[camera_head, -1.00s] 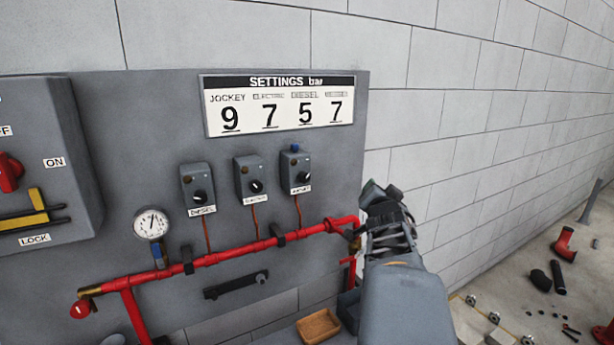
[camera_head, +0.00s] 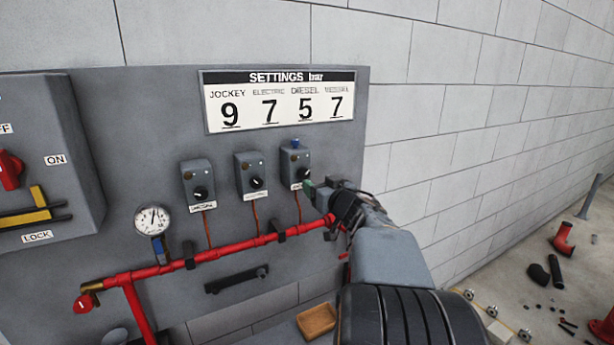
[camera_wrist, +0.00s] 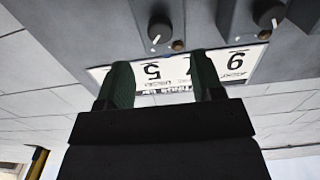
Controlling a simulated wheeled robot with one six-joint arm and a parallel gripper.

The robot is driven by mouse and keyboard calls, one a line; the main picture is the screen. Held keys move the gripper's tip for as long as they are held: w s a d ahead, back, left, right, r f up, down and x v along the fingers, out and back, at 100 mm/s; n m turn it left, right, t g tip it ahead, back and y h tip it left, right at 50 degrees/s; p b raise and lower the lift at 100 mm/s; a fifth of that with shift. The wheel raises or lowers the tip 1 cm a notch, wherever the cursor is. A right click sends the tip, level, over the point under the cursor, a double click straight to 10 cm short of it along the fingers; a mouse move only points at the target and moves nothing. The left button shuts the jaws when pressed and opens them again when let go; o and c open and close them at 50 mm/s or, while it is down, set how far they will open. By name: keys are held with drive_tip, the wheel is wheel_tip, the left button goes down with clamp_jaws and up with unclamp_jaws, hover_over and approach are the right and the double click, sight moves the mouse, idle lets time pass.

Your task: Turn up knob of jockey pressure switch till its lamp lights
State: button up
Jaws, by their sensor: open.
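The right pressure switch (camera_head: 294,160) on the grey panel is a grey box with a blue top; its label is partly covered by my gripper, but earlier it seemed to read JOCKEY. Its black knob (camera_head: 303,173) has a white mark. My gripper (camera_head: 308,186) is open, just below and right of this knob, apparently not around it. In the upside-down wrist view, this knob (camera_wrist: 160,30) stands beyond the two green-padded fingers (camera_wrist: 163,75), with a dull brown, unlit lamp (camera_wrist: 178,45) beside it.
The middle switch (camera_head: 250,175) and the left DIESEL switch (camera_head: 198,182) sit close by. A settings board (camera_head: 280,100) above shows jockey 9. A red pipe (camera_head: 220,257) with a gauge (camera_head: 152,220) runs below. A wooden tray (camera_head: 317,320) lies lower down.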

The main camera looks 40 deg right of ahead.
sight(306, 174)
drive_tip(key=w, duration=0.5)
drive_tip(key=w+d, duration=0.1)
drive_tip(key=w, duration=0.1)
drive_tip(key=shift+w+p, duration=0.15)
drive_tip(key=shift+p, duration=0.25)
drive_tip(key=c, duration=0.9)
drive_tip(key=shift+r+p, duration=0.15)
drive_tip(key=shift+p, duration=0.2)
